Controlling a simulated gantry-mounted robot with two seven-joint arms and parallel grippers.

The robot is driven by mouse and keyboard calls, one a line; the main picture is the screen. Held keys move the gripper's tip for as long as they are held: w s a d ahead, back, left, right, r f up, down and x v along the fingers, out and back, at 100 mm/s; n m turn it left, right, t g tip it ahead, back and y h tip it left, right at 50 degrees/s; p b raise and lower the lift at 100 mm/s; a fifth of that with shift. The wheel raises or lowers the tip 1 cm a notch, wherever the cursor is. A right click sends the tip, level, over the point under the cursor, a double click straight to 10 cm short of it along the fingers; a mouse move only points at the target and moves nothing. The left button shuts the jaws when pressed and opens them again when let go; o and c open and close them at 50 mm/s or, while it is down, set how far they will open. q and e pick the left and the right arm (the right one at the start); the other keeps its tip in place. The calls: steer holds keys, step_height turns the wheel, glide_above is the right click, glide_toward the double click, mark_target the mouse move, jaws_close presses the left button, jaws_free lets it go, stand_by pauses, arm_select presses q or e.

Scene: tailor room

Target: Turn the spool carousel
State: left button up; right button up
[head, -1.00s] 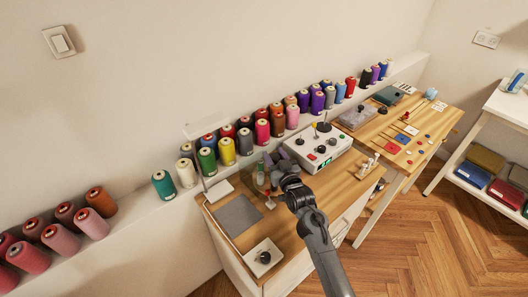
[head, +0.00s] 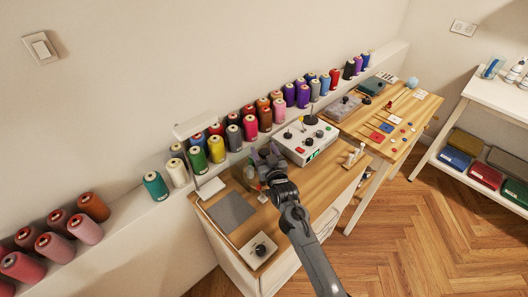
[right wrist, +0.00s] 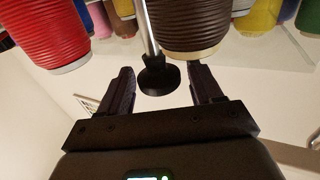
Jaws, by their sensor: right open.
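Small colored spools of what looks like the spool carousel (head: 250,174) stand on the near wooden table, just left of my right gripper (head: 267,156); the gripper and arm hide part of it. In the right wrist view, the open, empty fingers of my right gripper (right wrist: 158,88) point at a metal rod with a black end (right wrist: 158,76), which shows between the fingertips. A red spool (right wrist: 45,35) hangs large at upper left of that view and a brown spool (right wrist: 190,25) beside the rod. Contact with the rod cannot be told. My left gripper is not in view.
A white control box (head: 305,142) with knobs stands right of my gripper. Large thread cones (head: 216,149) line the wall ledge. A second table (head: 415,112) stands farther right.

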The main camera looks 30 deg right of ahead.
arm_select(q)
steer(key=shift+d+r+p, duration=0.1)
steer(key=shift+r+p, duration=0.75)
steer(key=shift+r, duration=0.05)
arm_select(e)
steer(key=v, duration=1)
steer(key=shift+s, duration=0.35)
steer(key=shift+a, duration=0.1)
